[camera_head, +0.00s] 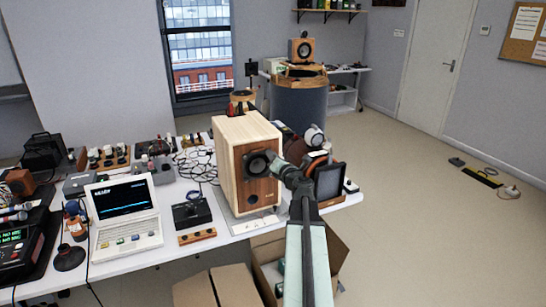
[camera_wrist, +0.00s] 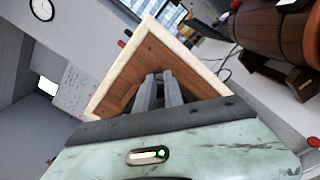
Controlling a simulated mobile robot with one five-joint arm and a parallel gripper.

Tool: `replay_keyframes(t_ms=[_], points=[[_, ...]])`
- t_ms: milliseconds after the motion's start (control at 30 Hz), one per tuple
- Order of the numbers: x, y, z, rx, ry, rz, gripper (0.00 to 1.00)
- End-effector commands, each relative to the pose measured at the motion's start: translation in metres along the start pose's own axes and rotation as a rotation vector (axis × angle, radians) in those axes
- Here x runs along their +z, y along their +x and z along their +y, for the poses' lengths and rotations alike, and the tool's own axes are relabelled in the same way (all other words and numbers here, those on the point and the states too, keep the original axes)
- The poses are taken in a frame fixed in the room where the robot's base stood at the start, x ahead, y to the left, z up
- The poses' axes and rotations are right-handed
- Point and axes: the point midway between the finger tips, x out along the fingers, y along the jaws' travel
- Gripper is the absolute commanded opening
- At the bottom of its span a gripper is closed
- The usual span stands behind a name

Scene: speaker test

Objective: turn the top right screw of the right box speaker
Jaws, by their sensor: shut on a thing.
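The large wooden box speaker (camera_head: 228,165) stands upright on the white table, with a pale case, a darker front panel and a black round driver. My gripper (camera_head: 277,163) reaches its front from the right, near the panel's upper right. In the wrist view, the brown panel and pale frame (camera_wrist: 112,80) look tilted. My gripper's two grey fingers (camera_wrist: 160,77) are close together with their tips at the panel. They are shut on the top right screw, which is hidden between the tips.
A dark-framed screen (camera_head: 328,181) and other gear crowd the table right of the speaker. A white laptop (camera_head: 126,214) and a black device (camera_head: 191,213) stand to its left. Open cardboard boxes (camera_head: 338,250) lie below the table edge. The floor at right is mostly clear.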

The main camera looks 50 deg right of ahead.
Motion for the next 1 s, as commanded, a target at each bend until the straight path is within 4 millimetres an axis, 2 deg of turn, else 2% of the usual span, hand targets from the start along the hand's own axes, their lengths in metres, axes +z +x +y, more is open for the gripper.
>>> replay_keyframes(t_ms=[400, 967, 1000], points=[[0.0, -0.0004, -0.0004, -0.001, 0.185, 0.0, 0.0], [0.0004, -0.0005, -0.0007, -0.001, 0.212, -0.001, 0.0], [0.0004, -0.0005, -0.0007, -0.001, 0.212, -0.001, 0.21]])
